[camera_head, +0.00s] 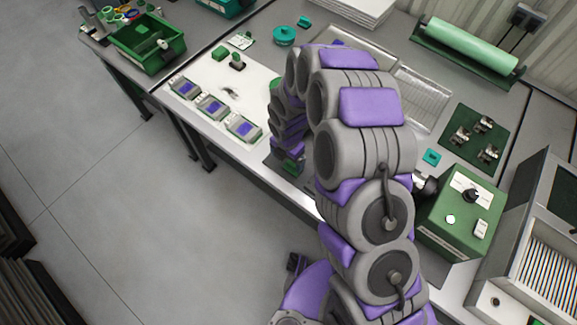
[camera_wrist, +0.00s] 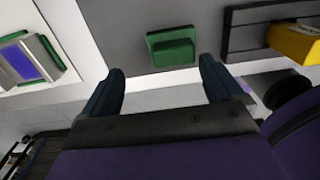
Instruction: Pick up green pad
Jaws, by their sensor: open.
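The green pad (camera_wrist: 172,48) lies on a grey surface in the wrist view, near the surface's front edge. It looks like a small raised green block on a wider green base. My gripper (camera_wrist: 160,86) is open and empty, with one dark finger on each side of the view. The pad shows beyond the fingertips, between them in the picture and apart from both. In the head view my arm reaches over the bench and hides much of the area around my gripper. A bit of green (camera_head: 292,165) shows beside the arm's end there; I cannot tell for sure that it is the pad.
Several grey devices with purple faces (camera_head: 243,127) stand on the white mat left of my arm; one also shows in the wrist view (camera_wrist: 30,60). A green control box (camera_head: 458,212) stands right of my arm. A yellow object (camera_wrist: 296,42) is right of the pad.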

